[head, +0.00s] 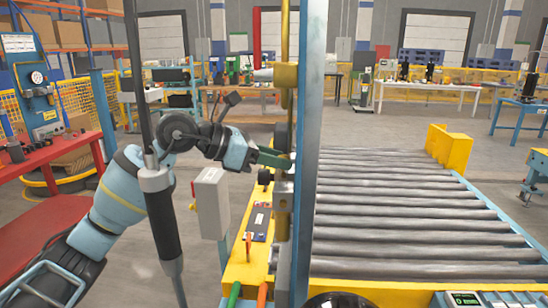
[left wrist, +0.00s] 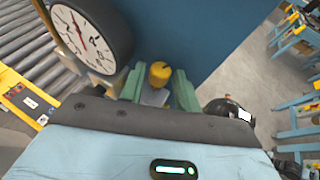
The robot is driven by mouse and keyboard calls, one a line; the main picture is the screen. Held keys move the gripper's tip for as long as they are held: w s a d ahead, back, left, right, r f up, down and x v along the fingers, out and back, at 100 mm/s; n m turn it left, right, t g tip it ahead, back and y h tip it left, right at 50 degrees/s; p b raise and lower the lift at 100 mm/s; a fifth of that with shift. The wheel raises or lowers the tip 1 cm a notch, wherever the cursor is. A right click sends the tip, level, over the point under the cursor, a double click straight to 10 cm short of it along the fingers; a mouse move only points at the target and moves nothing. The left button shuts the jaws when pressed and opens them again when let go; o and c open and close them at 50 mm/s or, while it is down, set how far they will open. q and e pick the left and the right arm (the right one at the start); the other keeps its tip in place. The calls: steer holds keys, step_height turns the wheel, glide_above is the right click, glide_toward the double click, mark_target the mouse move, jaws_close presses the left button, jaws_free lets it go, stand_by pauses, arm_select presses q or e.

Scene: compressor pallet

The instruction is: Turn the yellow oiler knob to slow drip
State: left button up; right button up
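The yellow oiler knob (left wrist: 160,73) shows in the left wrist view as a small yellow cap above a light grey part. It stands in the gap between the two green fingers of my left gripper (left wrist: 158,88). The fingers are apart, with little room on either side of the knob; I cannot tell whether they touch it. In the head view my left gripper (head: 272,158) reaches in from the left to the fittings beside the tall blue-grey post (head: 314,120). I cannot make out the knob there. My right gripper is not in view.
A round pressure gauge (left wrist: 90,35) sits close to the left finger, and a blue panel (left wrist: 190,35) stands behind the knob. In the head view a roller conveyor (head: 410,215) lies right of the post and a grey box (head: 211,203) stands below my left forearm.

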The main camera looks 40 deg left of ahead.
arm_select(q)
jaws_close()
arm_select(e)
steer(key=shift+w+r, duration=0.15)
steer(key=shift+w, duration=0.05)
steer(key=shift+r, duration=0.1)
